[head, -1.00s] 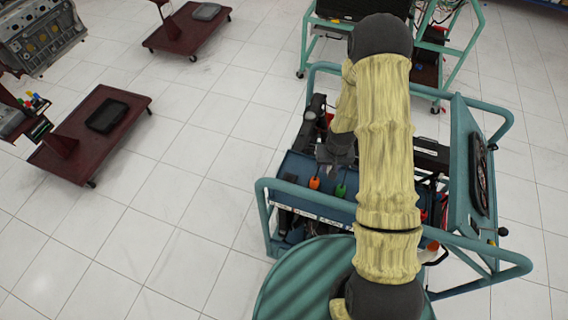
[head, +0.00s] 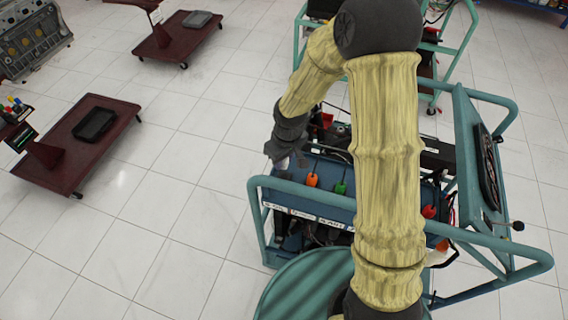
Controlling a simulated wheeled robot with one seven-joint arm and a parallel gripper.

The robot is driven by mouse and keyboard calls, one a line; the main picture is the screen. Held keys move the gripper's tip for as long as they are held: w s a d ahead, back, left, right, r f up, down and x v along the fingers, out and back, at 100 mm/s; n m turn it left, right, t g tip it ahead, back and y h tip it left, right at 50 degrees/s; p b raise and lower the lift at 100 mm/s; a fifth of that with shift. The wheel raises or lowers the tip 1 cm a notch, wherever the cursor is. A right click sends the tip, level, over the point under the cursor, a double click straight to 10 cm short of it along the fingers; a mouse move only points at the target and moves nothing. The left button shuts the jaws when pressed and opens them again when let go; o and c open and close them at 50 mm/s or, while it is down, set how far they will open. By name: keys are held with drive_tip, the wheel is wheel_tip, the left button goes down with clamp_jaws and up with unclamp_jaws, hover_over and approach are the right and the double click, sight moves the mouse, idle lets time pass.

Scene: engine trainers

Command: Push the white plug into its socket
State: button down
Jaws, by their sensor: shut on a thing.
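My gripper (head: 280,157) is over the left end of the blue panel of the engine trainer, pointing down. It is shut on the white plug (head: 282,164), of which only a small pale bit shows under the dark fingers. The orange plug (head: 312,180) and the green plug (head: 340,188) stand in the panel to the right of my gripper. The socket for the white plug is not clearly visible, and I cannot tell whether the plug touches it.
The trainer's teal rail (head: 300,190) runs in front of the panel. A red plug (head: 429,211) is farther right, partly beside my arm. A tilted teal panel (head: 470,150) stands at the right. Dark red stands (head: 110,115) are on the tiled floor at left.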

sight(284, 177)
drive_tip(key=shift+f, duration=0.15)
drive_tip(key=shift+f+b, duration=2.25)
drive_tip(key=shift+f, duration=0.3)
drive_tip(key=shift+f, duration=0.2)
idle(0.4)
drive_tip(key=c, duration=1.1)
unclamp_jaws()
drive_tip(key=shift+o, duration=0.2)
drive_tip(key=shift+s, duration=0.1)
drive_tip(key=shift+r+p, duration=2.95)
drive_tip(key=shift+r, duration=0.6)
